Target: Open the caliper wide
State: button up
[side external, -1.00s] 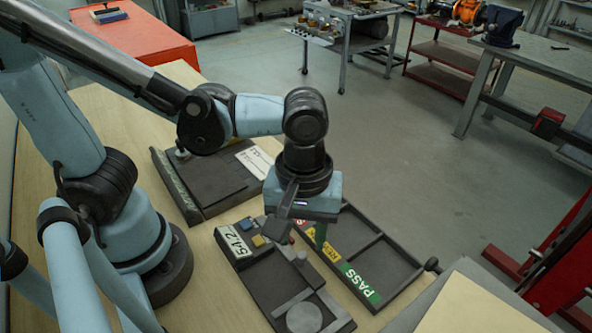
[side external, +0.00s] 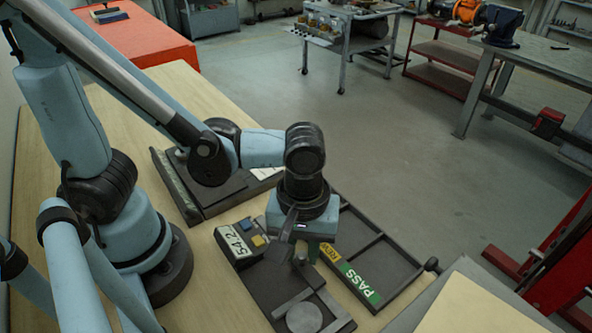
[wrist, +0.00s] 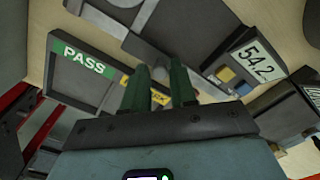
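The caliper is a dark flat device on the wooden table, with a 54.2 display (side external: 235,241) and a blue and a yellow button; the display also shows in the wrist view (wrist: 250,62). A round grey disc (side external: 304,318) lies at its near end beside a light bar (side external: 294,303). A small grey post (side external: 300,258) stands up from the caliper. My gripper (side external: 310,257) points down beside this post. In the wrist view, its two green fingers (wrist: 159,72) are apart. I cannot tell whether the post is between them or touched.
Another dark tray (side external: 205,205) with a white card lies behind, partly hidden by my arm. Bare table (side external: 130,105) shows at the back left.

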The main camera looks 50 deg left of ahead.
grip_shut()
jog(key=shift+a, duration=0.95)
jog(key=shift+o, duration=1.9)
grip_release()
notch_tip(320, 180, up, 12)
